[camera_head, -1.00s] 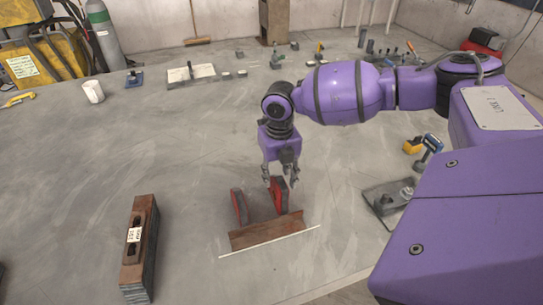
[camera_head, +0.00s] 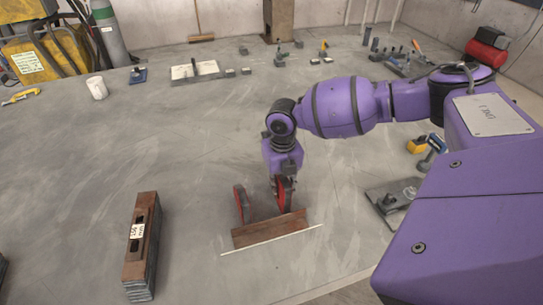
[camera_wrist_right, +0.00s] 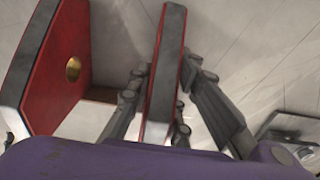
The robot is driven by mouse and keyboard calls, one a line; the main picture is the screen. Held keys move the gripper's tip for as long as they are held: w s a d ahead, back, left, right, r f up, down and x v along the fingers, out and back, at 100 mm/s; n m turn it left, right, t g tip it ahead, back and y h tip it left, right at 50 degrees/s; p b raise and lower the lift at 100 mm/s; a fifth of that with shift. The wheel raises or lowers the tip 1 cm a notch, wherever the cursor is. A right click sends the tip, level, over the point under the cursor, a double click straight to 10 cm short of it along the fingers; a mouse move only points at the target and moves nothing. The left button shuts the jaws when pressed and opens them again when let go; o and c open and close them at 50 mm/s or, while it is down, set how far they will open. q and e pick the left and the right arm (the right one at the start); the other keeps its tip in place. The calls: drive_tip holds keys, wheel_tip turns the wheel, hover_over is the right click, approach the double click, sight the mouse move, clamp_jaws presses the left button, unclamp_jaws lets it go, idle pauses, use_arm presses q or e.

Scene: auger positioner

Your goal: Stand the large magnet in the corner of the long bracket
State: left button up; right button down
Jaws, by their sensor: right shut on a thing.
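Two red-and-dark magnets stand on edge behind a rust-brown angle bracket, the left magnet (camera_head: 240,205) and the right magnet (camera_head: 287,192). I cannot tell which is larger. The long bracket (camera_head: 268,230) lies on the grey surface. My right gripper (camera_head: 281,188) points down, shut on the right magnet, which also shows edge-on between the fingers in the right wrist view (camera_wrist_right: 165,70). The left magnet shows there with a brass disc (camera_wrist_right: 73,69) on its red face, apart from the fingers. The held magnet's lower end is hidden. My left gripper is not in view.
A white line (camera_head: 272,240) runs along the bracket's front. A labelled brown block with a slot (camera_head: 137,250) lies at left. A dark plate with a fitting (camera_head: 393,196) lies at right.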

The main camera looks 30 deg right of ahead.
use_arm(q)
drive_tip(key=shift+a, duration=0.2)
use_arm(e)
drive_tip(key=shift+s, duration=0.1)
idle(0.4)
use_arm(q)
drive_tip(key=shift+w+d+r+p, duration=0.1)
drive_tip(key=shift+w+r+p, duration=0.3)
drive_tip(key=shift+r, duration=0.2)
use_arm(e)
drive_tip(key=shift+s+a+f, duration=0.1)
drive_tip(key=shift+s+a, duration=0.05)
drive_tip(key=shift+s, duration=0.5)
drive_tip(key=c, duration=1.5)
unclamp_jaws()
drive_tip(key=shift+c, duration=0.2)
drive_tip(key=shift+w+r, duration=0.1)
drive_tip(key=shift+r, duration=0.5)
wheel_tip(320, 180, up, 11)
